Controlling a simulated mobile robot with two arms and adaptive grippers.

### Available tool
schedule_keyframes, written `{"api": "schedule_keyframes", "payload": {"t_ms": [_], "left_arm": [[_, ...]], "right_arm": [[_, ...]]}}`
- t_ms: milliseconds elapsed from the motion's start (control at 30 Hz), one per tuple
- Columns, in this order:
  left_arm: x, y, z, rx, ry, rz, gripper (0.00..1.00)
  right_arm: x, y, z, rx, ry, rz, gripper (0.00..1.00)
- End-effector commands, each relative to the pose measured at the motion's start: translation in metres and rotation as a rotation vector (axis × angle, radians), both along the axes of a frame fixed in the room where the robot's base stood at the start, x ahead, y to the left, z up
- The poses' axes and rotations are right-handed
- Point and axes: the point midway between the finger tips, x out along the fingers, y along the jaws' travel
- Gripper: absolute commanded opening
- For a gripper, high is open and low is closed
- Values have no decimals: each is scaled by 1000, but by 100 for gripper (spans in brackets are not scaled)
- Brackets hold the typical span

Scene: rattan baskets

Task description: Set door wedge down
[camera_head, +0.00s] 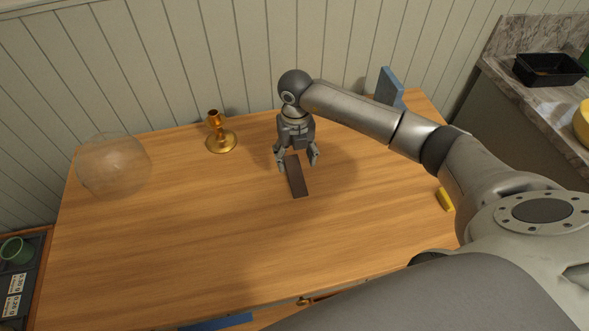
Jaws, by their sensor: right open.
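The door wedge, a dark brown flat tapered block (297,178), lies on the wooden table (190,230) near the middle. My right gripper (297,162) points down over the wedge's far end. Its fingers are open, one on each side of the wedge, and I cannot tell whether they touch it. The wedge's far end is partly hidden by the gripper. My left gripper does not show in this view.
A brass candlestick (221,140) and a clear glass bowl (113,165) stand at the table's left back. A blue upright object (389,87) stands at the back right. A yellow item (445,199) lies near the right edge. The front middle of the table is clear.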

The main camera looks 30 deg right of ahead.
Motion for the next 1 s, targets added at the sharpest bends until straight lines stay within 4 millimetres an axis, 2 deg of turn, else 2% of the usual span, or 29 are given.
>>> {"api": "schedule_keyframes", "payload": {"t_ms": [233, 400, 700, 1000], "left_arm": [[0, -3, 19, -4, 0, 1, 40], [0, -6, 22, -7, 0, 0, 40], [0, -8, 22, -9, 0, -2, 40], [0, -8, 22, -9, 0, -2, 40]], "right_arm": [[2, 3, -26, 1, 5, -1, 62], [3, 3, -47, 2, 3, 0, 62], [4, 2, -51, 1, 0, 1, 61], [4, 2, -51, 1, 0, 1, 23]]}}
